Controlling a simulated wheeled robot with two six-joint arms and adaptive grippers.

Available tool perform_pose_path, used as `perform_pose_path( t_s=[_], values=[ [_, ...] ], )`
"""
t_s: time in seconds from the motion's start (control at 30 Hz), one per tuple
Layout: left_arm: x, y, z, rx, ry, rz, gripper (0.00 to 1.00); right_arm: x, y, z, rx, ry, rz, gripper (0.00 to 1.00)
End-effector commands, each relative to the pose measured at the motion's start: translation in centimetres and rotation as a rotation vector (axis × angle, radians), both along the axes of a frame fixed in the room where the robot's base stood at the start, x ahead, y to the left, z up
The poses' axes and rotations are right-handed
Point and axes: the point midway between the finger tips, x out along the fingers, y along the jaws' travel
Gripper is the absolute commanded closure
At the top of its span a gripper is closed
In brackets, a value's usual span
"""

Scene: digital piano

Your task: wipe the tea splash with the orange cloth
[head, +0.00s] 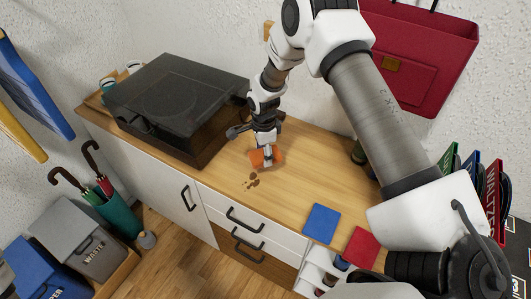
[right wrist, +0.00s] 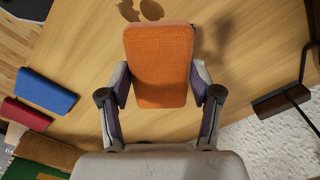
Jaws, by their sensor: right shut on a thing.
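The orange cloth (head: 276,158) is a thick rectangular pad above or on the wooden cabinet top. My right gripper (head: 266,152) is shut on it, and the right wrist view shows the cloth (right wrist: 160,65) between the two fingers (right wrist: 160,95). The tea splash (head: 252,181) is several brown spots on the wood, just in front of the cloth in the head view. In the right wrist view part of the splash (right wrist: 151,10) shows beyond the cloth's far edge. I cannot tell whether the cloth touches the wood. My left gripper is not in view.
A dark turntable-like box (head: 175,100) stands left of the gripper. A blue pad (head: 321,222) and a red pad (head: 361,247) lie at the front right of the cabinet top (head: 300,185). A red bag (head: 425,55) hangs on the wall behind.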

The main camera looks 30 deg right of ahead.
Motion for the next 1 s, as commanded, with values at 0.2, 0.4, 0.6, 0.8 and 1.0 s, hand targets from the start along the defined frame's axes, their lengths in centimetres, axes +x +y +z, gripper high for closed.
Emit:
perform_pose_path(
  t_s=[0.2,0.4,0.6,0.8,1.0],
  values=[
    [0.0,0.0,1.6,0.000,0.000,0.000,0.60,0.3,0.3,2.0,0.000,-0.001,0.009,0.64],
    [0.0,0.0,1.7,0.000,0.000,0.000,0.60,0.3,0.3,2.2,0.000,-0.001,0.011,0.64],
    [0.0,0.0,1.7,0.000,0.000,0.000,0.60,0.3,0.3,2.2,0.000,-0.001,0.011,0.64],
    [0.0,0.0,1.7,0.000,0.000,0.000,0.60,0.3,0.3,2.2,0.000,-0.001,0.011,0.64],
    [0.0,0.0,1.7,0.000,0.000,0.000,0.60,0.3,0.5,2.1,0.000,0.000,0.141,0.64]
  ],
)
